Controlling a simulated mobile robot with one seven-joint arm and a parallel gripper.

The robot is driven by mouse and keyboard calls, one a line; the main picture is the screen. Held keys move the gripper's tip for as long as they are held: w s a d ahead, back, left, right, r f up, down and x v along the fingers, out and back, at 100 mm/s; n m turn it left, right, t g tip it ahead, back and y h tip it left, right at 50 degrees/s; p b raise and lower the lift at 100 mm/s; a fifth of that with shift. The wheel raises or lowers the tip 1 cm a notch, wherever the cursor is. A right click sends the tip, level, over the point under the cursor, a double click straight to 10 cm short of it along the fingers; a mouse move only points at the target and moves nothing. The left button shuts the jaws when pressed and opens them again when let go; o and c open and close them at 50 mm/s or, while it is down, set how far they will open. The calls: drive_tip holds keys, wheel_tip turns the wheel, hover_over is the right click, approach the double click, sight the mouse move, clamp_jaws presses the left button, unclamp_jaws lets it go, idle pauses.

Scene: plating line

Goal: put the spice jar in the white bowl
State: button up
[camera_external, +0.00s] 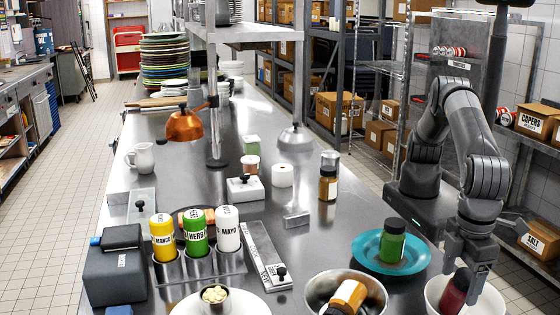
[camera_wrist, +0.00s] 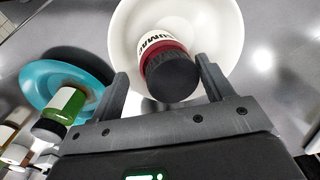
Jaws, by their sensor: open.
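In the external view the red jar (camera_external: 455,291) shows in the white bowl (camera_external: 433,293) at the lower right, partly behind the fingers. My gripper (camera_external: 466,268) is above the bowl and points down. In the wrist view my gripper (camera_wrist: 163,76) is open, with one finger on each side of the jar's lid and visible gaps between. The jar's far end is partly out of sight against the bowl.
A teal plate (camera_external: 417,261) with a green jar (camera_external: 392,240) is left of the bowl. A metal bowl (camera_external: 315,290) holds a tilted yellow-brown jar (camera_external: 349,296). Another jar (camera_external: 328,180) stands farther back. Squeeze bottles (camera_external: 197,232) stand in a holder at left.

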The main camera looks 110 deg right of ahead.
wheel_tip(320, 180, up, 12)
idle(0.4)
drive_tip(key=shift+r, duration=0.1)
